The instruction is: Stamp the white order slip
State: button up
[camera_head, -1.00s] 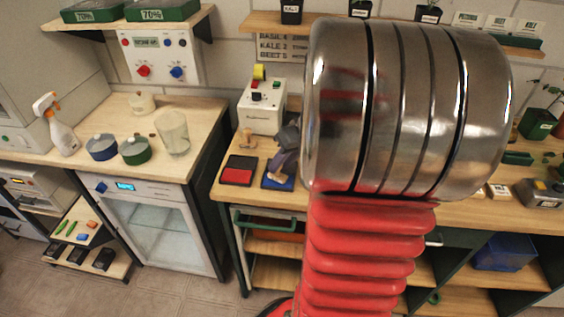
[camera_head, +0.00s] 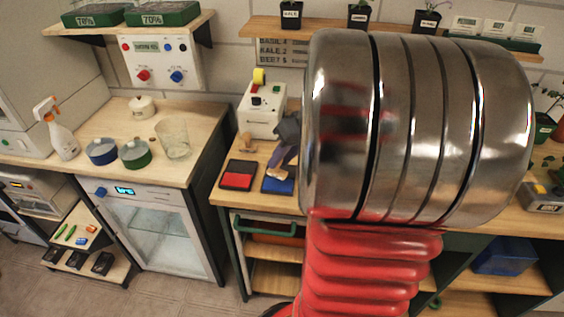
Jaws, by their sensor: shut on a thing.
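My gripper (camera_head: 284,153) is a small grey shape, partly hidden behind my own large metal arm link. It is just above the blue ink pad (camera_head: 277,182) on the right-hand bench. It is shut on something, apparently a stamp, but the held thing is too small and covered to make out. A wooden-handled stamp (camera_head: 247,143) stands behind the red ink pad (camera_head: 237,178), to the left of my gripper. I cannot make out the white order slip; my arm covers much of the bench.
A white box device (camera_head: 262,108) with a yellow roll stands behind the pads. The left bench holds a spray bottle (camera_head: 56,130), a blue pot (camera_head: 101,151), a green pot (camera_head: 135,154) and a glass beaker (camera_head: 173,138). A dark gap separates the benches.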

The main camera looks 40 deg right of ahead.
jog(key=shift+r, duration=1.8)
jog(key=shift+s, duration=0.1)
